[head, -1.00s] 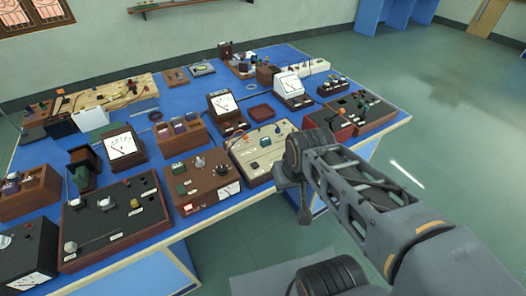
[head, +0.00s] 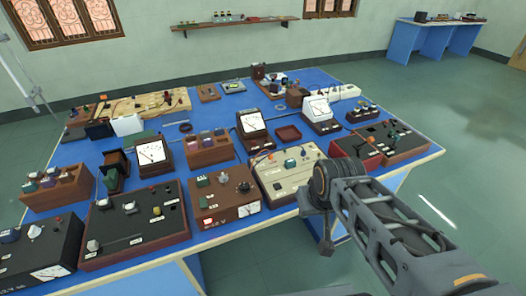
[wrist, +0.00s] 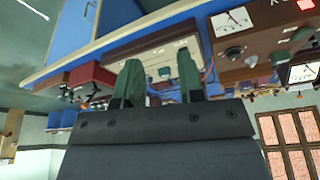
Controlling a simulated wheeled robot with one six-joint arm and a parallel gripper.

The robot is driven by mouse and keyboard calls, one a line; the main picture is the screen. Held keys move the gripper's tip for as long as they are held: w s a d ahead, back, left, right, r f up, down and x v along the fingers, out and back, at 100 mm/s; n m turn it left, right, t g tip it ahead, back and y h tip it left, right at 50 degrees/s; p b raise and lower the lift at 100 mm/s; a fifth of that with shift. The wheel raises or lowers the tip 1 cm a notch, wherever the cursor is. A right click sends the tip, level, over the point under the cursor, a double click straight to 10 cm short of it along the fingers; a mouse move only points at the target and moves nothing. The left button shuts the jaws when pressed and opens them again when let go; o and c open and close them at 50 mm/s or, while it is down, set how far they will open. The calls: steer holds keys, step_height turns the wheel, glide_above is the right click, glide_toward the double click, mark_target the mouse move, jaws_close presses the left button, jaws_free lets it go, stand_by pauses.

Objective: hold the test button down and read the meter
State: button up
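Several boxes with knobs and dials stand on the blue bench; I cannot tell which small part is the test button. White-faced meters show at the left (head: 151,152), the middle (head: 252,122) and the back right (head: 318,108). A cream panel box (head: 287,181) with small knobs stands at the near edge, beside a brown box (head: 214,209) with a small dial. My gripper (wrist: 158,78) is open and empty, its two green fingers apart, with the cream box beyond them in the inverted wrist view. In the head view its fingers are not clear.
The blue bench (head: 218,118) is crowded, with narrow gaps between the boxes. A dark red box (head: 361,153) stands right of the cream box. Open floor (head: 470,160) lies to the right. A wall shelf (head: 235,23) and another blue table (head: 433,42) are farther back.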

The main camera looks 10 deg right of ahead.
jaws_close()
stand_by(1.4)
